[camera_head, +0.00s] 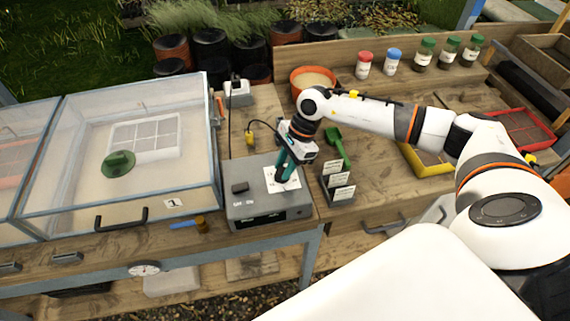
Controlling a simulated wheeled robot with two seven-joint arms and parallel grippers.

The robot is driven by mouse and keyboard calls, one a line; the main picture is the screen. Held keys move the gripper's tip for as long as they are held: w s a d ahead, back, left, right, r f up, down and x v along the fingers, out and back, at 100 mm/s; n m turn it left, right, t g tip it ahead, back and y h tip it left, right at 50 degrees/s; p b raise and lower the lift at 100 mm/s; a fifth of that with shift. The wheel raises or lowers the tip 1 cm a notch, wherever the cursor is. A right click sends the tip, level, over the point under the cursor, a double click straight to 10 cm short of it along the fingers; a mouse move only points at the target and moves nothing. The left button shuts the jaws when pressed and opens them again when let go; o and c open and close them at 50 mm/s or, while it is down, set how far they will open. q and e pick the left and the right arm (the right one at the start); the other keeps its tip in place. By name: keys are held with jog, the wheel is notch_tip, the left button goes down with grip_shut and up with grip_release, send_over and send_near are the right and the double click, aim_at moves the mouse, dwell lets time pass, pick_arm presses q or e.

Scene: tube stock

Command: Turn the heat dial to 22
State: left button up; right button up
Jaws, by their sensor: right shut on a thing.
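The grey heat control box (240,211) stands at the front edge of the wooden bench, with a white dial scale (270,185) on its top. My right gripper (283,178) points down onto this scale, with its teal fingers shut on the heat dial. The fingers hide the dial almost wholly, and the scale's numbers are too small to read. A dark switch (240,188) sits on the box left of the scale. A dark display (258,221) is on its front, with no readable figure. My left gripper is not in view.
A glazed propagator (60,140) with a tray and green lid inside stands left of the box. A label holder (338,185) and green scoop (336,146) are close on the right. An orange pot (296,80) and several jars stand behind.

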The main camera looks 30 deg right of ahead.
jog(key=shift+s+f+m+t+b, duration=0.15)
jog(key=shift+m+t+b, duration=0.15)
jog(key=shift+m+b, duration=0.45)
jog(key=shift+m+t+h+b, duration=0.3)
jog(key=shift+m+t+b, duration=0.15)
jog(key=shift+m, duration=1.2)
jog(key=o, duration=1)
jog(key=shift+c, duration=0.2)
jog(key=shift+r, duration=0.25)
jog(key=b+v, duration=0.3)
jog(key=v, duration=0.9)
